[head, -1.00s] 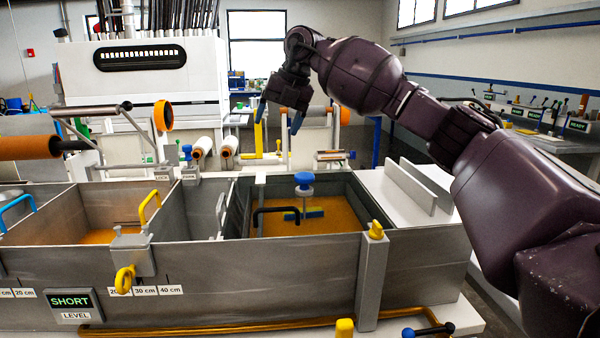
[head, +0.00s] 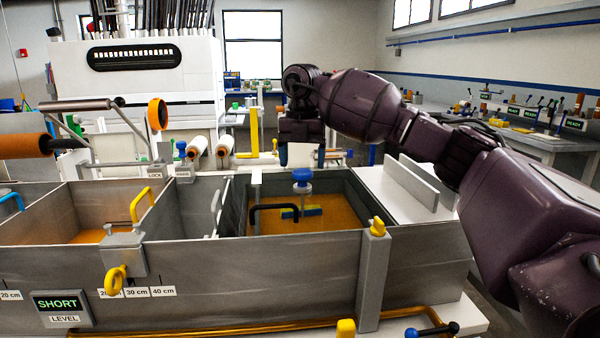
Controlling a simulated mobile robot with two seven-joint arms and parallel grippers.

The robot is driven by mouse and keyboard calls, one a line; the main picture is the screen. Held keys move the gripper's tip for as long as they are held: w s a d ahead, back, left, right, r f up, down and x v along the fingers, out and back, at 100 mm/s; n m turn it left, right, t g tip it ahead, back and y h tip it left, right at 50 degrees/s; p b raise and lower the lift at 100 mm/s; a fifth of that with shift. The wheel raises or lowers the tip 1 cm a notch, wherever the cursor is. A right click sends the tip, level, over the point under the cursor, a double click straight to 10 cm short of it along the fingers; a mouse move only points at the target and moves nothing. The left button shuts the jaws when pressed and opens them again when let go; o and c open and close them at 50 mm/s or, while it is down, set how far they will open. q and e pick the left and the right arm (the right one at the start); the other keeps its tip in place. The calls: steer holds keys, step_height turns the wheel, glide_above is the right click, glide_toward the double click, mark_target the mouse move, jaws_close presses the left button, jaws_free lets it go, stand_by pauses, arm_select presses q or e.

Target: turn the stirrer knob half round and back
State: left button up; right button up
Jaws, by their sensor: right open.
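The stirrer knob (head: 302,175) is a blue round cap on a short post in the right-hand compartment of the metal bath. My left gripper is out of view.
A black bent handle (head: 272,208) is left of the paddle. The bath's front wall (head: 260,270) and a grey post with a yellow top (head: 374,270) stand nearer me. Upright pale plates (head: 405,186) stand on the right ledge.

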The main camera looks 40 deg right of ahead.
steer(key=shift+f, duration=1.35)
steer(key=c, duration=0.9)
